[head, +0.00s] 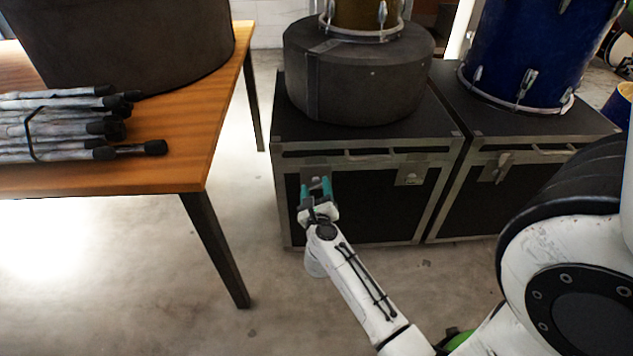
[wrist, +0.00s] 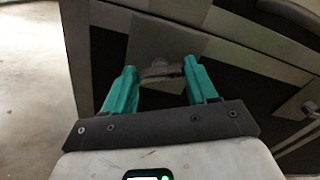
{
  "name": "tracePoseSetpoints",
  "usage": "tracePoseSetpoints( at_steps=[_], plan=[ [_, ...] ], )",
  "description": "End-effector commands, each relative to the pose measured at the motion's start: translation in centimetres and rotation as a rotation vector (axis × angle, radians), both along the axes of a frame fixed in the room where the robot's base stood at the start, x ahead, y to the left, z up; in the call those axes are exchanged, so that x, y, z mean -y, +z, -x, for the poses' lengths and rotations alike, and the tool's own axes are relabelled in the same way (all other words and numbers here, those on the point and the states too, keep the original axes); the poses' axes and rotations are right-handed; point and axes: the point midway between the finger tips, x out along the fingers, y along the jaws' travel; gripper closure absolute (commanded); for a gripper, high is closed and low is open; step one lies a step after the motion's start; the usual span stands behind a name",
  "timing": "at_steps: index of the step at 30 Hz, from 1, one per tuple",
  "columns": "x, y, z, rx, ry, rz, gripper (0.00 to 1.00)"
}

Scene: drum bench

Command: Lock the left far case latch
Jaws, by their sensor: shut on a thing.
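The left black case (head: 360,215) has metal edges and a latch at each end of its front. Its left latch (head: 315,173) is a grey metal plate with a turn piece, partly covered by my fingers in the head view. My gripper (head: 316,186) has teal fingers and is at this latch. In the wrist view, my gripper (wrist: 160,70) is shut on the latch's turn piece, with one finger at each side. The latch plate (wrist: 165,42) shows just beyond the fingertips. The piece lies roughly across between the fingers; whether it is locked I cannot tell.
The case's right latch (head: 411,174) is beside a lid handle. A second black case (head: 480,205) with a blue drum (head: 520,50) stands right. A round dark drum case (head: 360,75) sits on the left case. A wooden table (head: 190,140) stands left; floor between is clear.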

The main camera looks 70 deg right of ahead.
Motion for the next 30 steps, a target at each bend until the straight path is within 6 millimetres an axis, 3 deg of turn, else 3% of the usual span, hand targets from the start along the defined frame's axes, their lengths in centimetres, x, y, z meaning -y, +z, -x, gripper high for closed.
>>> tracePoseSetpoints(
  at_steps=[30],
  plan=[
    [-0.15, -0.12, -0.31, -0.856, 0.002, 0.354, 0.73]
  ],
)
